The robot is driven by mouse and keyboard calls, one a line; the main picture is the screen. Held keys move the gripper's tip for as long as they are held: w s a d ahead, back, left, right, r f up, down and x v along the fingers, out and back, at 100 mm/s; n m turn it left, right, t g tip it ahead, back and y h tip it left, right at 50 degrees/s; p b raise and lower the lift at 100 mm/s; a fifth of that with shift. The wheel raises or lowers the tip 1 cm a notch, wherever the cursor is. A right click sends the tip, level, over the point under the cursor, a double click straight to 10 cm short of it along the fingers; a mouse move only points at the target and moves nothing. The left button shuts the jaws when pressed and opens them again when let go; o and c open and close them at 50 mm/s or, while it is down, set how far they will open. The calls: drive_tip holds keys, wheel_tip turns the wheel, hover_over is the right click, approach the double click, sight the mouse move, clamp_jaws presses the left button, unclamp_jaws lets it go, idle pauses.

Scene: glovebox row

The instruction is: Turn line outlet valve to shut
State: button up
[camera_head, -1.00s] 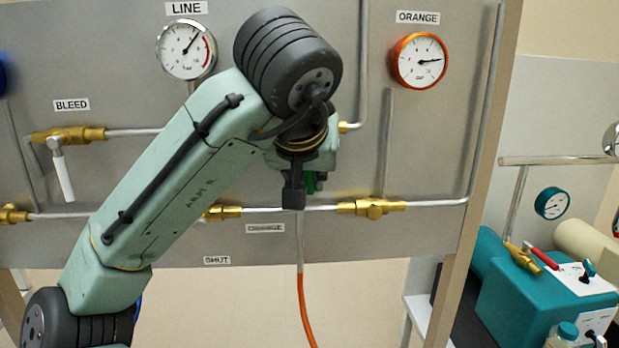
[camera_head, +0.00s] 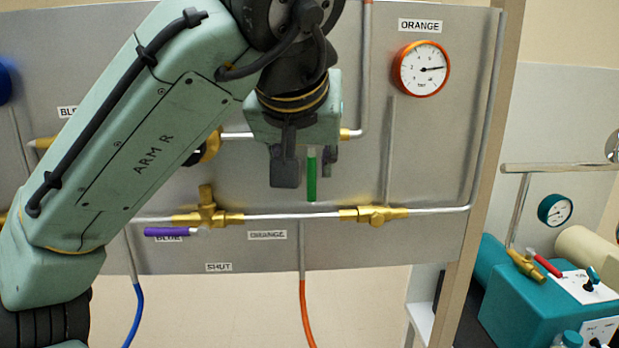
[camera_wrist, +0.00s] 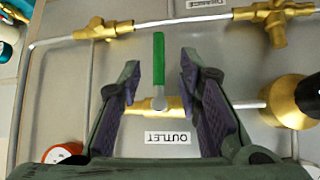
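The line outlet valve has a green lever (camera_head: 311,178) hanging straight down in the head view. In the wrist view, which is upside down, the lever (camera_wrist: 158,62) stands between my fingers, above the OUTLET label (camera_wrist: 168,138). The brass valve body (camera_wrist: 170,104) shows behind it; in the head view my wrist hides most of it. My gripper (camera_head: 306,168) is open, with a finger on either side of the lever. In the wrist view my gripper (camera_wrist: 161,68) has a visible gap between each finger and the lever.
A horizontal pipe with brass valves (camera_head: 374,214) runs below the lever. A purple lever (camera_head: 168,232) lies sideways at lower left, over the BLUE label. A brass fitting with a dark round end (camera_wrist: 308,98) is beside my finger. The orange gauge (camera_head: 421,68) is at upper right.

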drive_tip(key=v, duration=0.4)
idle(0.5)
